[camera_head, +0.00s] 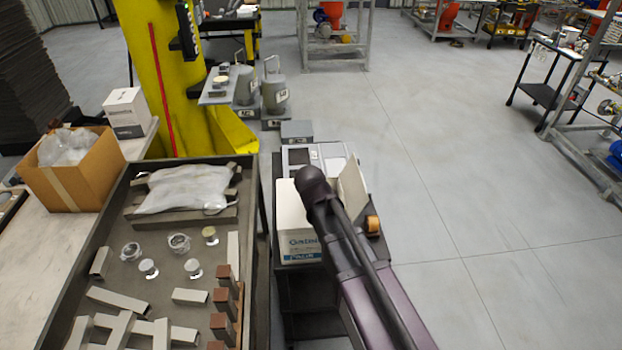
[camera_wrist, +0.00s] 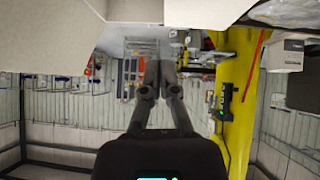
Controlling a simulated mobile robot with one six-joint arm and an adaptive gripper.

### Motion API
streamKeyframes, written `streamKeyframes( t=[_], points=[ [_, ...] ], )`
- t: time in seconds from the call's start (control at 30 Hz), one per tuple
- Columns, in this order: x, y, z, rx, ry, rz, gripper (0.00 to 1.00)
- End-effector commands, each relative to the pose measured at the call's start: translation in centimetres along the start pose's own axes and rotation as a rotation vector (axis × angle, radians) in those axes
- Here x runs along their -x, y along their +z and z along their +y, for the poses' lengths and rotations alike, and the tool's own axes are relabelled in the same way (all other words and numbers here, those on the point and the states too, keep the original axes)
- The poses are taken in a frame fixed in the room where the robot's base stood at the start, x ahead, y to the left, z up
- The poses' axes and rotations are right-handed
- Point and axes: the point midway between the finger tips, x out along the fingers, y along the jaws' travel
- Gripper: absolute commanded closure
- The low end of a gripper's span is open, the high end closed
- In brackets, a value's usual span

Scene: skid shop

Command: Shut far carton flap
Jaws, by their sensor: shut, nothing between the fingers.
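The white carton (camera_head: 297,228) stands on a dark stand in the middle of the head view, with blue print on its front. A pale flap (camera_head: 353,190) stands up at its right side. My arm crosses in front of the carton and hides much of its top and the far flap. My gripper is hidden in the head view. In the wrist view my gripper (camera_wrist: 151,72) has its fingers together and empty. Pale panels, apparently carton flaps, fill the top left (camera_wrist: 70,40) and top middle (camera_wrist: 185,10), close to the fingers. I cannot tell whether the fingers touch them.
A workbench tray (camera_head: 120,225) with metal parts lies left of the carton. An open brown carton (camera_head: 75,180) and a white box (camera_head: 127,112) stand further left. A yellow column (camera_head: 165,75) rises behind. An orange roll (camera_head: 373,225) sits right of the carton.

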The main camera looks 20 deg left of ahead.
Motion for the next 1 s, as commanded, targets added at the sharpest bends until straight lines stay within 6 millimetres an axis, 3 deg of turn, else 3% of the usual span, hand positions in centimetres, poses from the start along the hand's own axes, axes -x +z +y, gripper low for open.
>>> streamKeyframes(
  t=[0.1,0.5,1.0],
  points=[
    [1.9,-0.1,0.2,0.000,0.000,0.000,1.00],
    [5.8,-0.1,0.6,0.000,0.001,0.000,1.00],
    [6.7,0.0,0.7,-0.001,0.002,0.000,1.00]
  ],
)
